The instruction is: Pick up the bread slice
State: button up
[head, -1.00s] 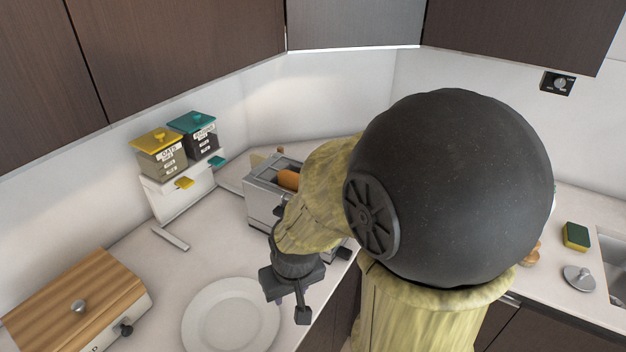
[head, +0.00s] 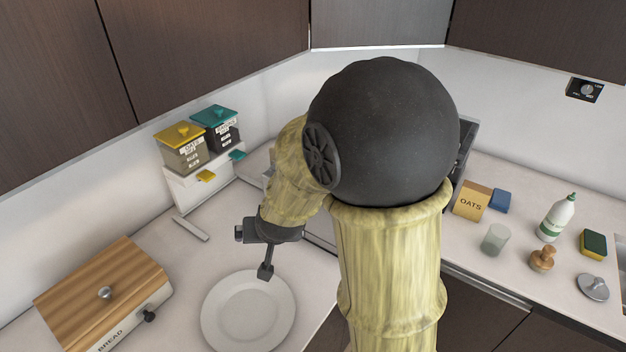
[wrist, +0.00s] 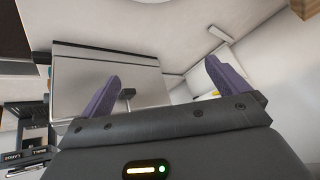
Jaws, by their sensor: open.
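No bread slice can be made out in either current view; my arm covers much of the counter's back corner in the head view. My gripper (head: 258,246) is open and empty, over the counter just behind the white plate (head: 250,312). In the wrist view its two purple fingers (wrist: 162,88) are spread wide apart with nothing between them. A grey metal box with a small lever, seemingly the toaster (wrist: 85,72), lies beyond the left finger in the wrist view. In the head view the toaster is almost wholly hidden behind my arm.
A wooden-lidded bread box (head: 104,292) stands at the left. A dispenser rack with yellow-lidded (head: 181,150) and teal-lidded (head: 218,130) containers is at the back. An oats box (head: 471,203), a glass (head: 495,240) and a bottle (head: 556,218) stand on the right counter.

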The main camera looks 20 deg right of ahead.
jog(key=w+r+m+t+h+p, duration=0.3)
jog(key=w+r+m+h+p, duration=0.15)
jog(key=w, duration=0.35)
jog(key=s+r+m+g+h+p, duration=0.1)
jog(key=h, duration=0.1)
jog(key=s+d+r+m+h, duration=0.1)
jog(key=m+h, duration=0.1)
jog(key=h, duration=0.1)
jog(key=s+m+g+h+p, duration=0.1)
jog(key=h, duration=0.1)
jog(key=shift+s+d+r+g+p, duration=0.1)
jog(key=shift+d+r+g+p, duration=0.2)
jog(key=shift+r+p, duration=0.1)
jog(key=p+x, duration=0.3)
jog(key=x, duration=0.8)
jog(key=shift+d+p, duration=0.3)
jog(key=shift+d, duration=0.05)
jog(key=shift+w+d+f, duration=0.1)
jog(key=shift+w+f, duration=0.05)
jog(key=shift+w, duration=0.15)
jog(key=shift+d, duration=0.1)
jog(key=shift+p+x, duration=1.6)
jog(key=shift+x, duration=1)
